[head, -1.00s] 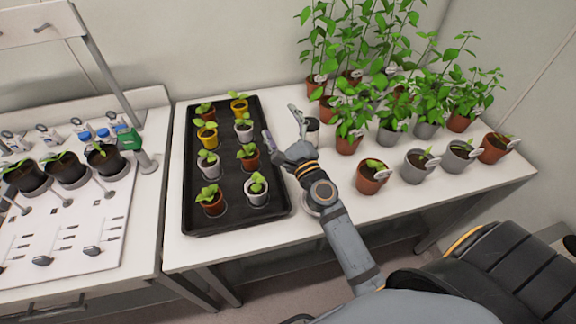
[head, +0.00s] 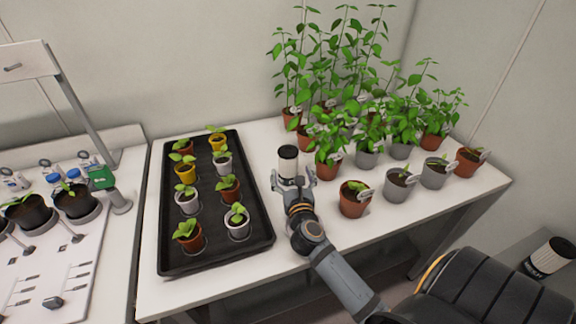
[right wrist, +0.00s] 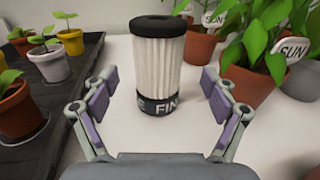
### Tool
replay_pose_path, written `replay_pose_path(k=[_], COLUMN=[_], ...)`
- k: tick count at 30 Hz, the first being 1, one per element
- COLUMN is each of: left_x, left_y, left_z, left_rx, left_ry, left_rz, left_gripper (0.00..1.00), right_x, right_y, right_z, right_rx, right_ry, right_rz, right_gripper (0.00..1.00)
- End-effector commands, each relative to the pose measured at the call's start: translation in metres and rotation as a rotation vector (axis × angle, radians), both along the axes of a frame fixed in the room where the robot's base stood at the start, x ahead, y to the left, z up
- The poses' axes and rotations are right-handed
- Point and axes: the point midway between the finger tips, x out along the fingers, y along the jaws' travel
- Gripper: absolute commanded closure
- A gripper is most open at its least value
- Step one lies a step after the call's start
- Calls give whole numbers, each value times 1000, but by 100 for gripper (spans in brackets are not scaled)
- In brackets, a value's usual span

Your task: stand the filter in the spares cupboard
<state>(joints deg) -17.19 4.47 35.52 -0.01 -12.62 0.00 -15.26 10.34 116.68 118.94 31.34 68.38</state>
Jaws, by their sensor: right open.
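The filter (head: 287,164) is a white pleated cylinder with a black top cap and a black lettered band at its base. It stands upright on the white table between the black tray and the potted plants. It also shows in the right wrist view (right wrist: 158,65), where the band's visible letters include "FIN". My right gripper (head: 293,182) is open, with its fingers to either side of the filter's near side. In the right wrist view a gap shows between each finger pad and the filter. The spares cupboard is not recognisable in view. My left gripper is not in view.
A black tray (head: 167,262) of seedlings lies left of the filter. Pots, including a terracotta one (head: 354,199), and tall plants stand to the right. The table's front strip is partly clear.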

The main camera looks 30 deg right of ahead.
Motion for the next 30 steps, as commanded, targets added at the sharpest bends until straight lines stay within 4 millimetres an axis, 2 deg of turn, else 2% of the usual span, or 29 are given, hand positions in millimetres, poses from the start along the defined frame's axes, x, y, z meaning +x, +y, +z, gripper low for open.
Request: replay_pose_path(k=[7,16,30], left_x=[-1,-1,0], left_y=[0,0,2], left_z=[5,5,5], left_rx=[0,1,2], left_ry=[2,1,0], left_rz=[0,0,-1], left_gripper=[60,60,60], right_x=[38,45,45], right_y=[-15,-18,-18], right_z=[-1,-3,-3], right_rx=[-2,-1,-1], right_ry=[-2,0,0], right_rz=[1,1,1], right_gripper=[14,14,77])
